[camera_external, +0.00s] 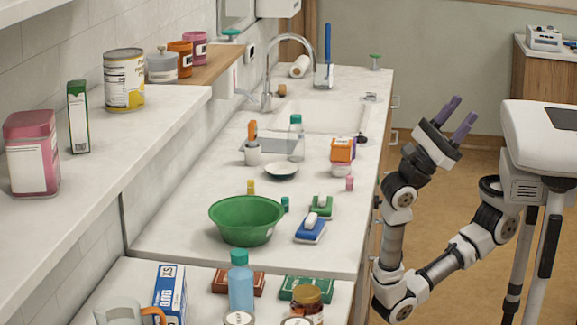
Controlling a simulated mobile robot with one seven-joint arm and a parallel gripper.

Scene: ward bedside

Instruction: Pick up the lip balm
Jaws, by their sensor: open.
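The lip balm cannot be told for certain. Three small upright tubes or cylinders on the counter could be it: a pink one (349,184) near the front edge, a yellow one (250,187) behind the green bowl, and a teal one (285,204) just right of the bowl. My gripper (459,114) is at the right, raised beyond the counter's edge over the floor side. Its two purple fingers are apart with nothing between them, pointing up and to the right. It is well apart from all three tubes.
A green bowl (246,223) stands mid-counter, with blue (310,231) and green (321,208) brushes right of it. A sink (330,115) lies farther back. Bottles and jars crowd the near end.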

